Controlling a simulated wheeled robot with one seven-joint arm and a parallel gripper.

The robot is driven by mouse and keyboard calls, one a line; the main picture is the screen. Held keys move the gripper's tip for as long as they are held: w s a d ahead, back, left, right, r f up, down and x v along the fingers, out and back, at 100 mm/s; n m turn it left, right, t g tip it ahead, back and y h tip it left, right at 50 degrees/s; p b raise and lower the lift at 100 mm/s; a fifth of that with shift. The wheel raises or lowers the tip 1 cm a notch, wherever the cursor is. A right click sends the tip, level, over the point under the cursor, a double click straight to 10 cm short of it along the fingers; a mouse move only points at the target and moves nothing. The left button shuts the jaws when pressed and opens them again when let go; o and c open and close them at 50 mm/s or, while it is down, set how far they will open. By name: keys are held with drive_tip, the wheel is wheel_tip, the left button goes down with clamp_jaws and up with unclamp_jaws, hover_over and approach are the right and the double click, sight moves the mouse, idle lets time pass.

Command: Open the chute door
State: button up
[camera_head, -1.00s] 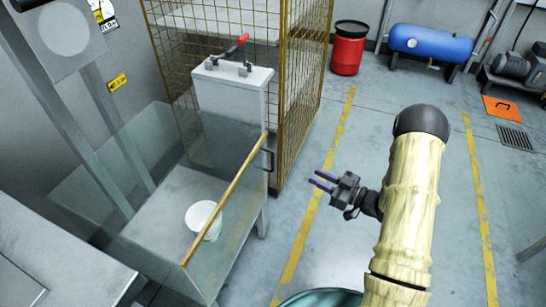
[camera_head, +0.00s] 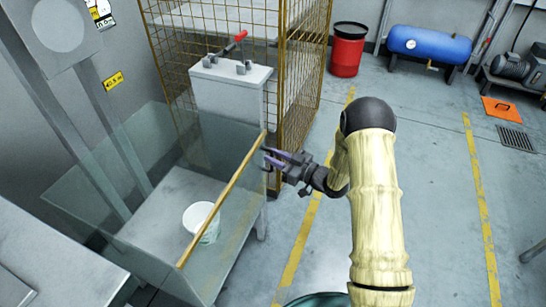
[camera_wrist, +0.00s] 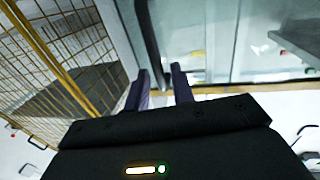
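The chute door appears to be the clear pane (camera_head: 235,205) with a yellow top edge, on the side of a glass-walled enclosure facing my arm. It looks closed. A dark upright bar handle (camera_wrist: 148,45) shows in the wrist view on the pane's near side. My gripper (camera_head: 273,157) is at the pane's far upper corner, by the handle, and hides most of it in the head view. In the wrist view its two purple fingers (camera_wrist: 160,85) are apart, with the handle's lower end between or just beyond them. I cannot tell whether they touch it.
A white bucket (camera_head: 201,220) stands inside the enclosure. A yellow mesh cage (camera_head: 302,85) rises close behind my gripper. A grey box with a red-handled lever (camera_head: 235,42) stands at the enclosure's far end.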

drive_tip(key=shift+w+a, duration=0.3)
drive_tip(key=shift+a, duration=0.35)
drive_tip(key=shift+d, duration=0.1)
clamp_jaws()
drive_tip(key=shift+w, duration=0.1)
